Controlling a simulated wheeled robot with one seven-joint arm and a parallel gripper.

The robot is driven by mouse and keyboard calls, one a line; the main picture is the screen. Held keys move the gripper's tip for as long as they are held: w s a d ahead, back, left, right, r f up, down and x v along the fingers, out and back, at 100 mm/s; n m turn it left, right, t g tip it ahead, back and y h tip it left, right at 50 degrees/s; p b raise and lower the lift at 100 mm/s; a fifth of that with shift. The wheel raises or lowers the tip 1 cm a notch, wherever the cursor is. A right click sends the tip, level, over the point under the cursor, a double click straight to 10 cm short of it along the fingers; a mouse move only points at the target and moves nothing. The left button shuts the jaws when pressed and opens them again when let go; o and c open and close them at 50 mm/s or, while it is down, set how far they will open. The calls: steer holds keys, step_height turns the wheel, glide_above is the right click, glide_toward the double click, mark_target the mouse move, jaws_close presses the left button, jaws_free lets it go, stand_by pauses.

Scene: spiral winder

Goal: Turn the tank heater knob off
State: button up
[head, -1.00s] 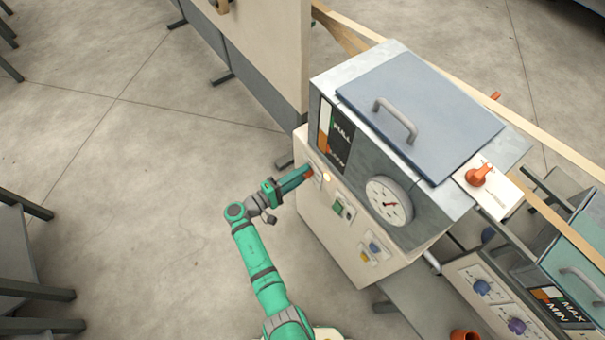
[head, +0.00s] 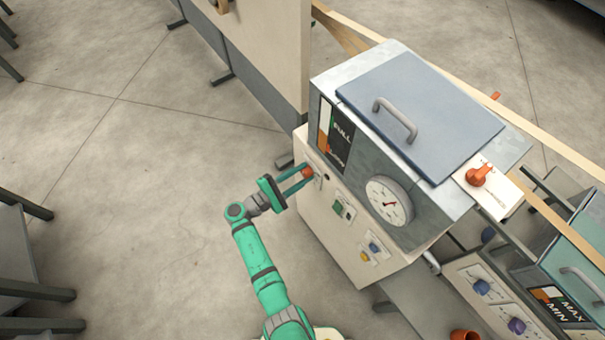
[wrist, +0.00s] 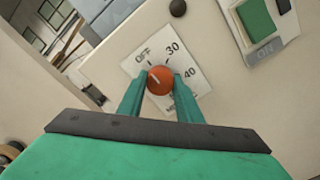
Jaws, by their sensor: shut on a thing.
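The tank heater knob (wrist: 159,80) is a round orange knob on a white dial plate (wrist: 190,62) marked OFF, 30 and 40. Its white pointer line is aimed up and left, toward the OFF side. In the head view the orange knob (head: 307,172) is on the front of the tank's cream panel. My gripper (wrist: 159,84) is shut on the knob, with one green finger on each side. My gripper also shows in the head view (head: 304,179), reaching to the panel from the left. The dial's lower markings are partly hidden by the right finger.
A dark round lamp (wrist: 178,8) is beside the dial plate. A green switch (wrist: 257,20) marked ON is to the right. A round gauge (head: 388,201) and a blue lid (head: 420,115) with a handle are on the tank. Open floor lies left of my arm.

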steer(key=shift+w+a+r, duration=0.1)
steer(key=shift+w+a, duration=0.1)
steer(key=shift+a, duration=0.05)
steer(key=o, duration=1)
steer(key=shift+o, duration=0.2)
steer(key=shift+s+d, duration=0.1)
steer(key=v, duration=1.1)
steer(key=shift+d, duration=0.15)
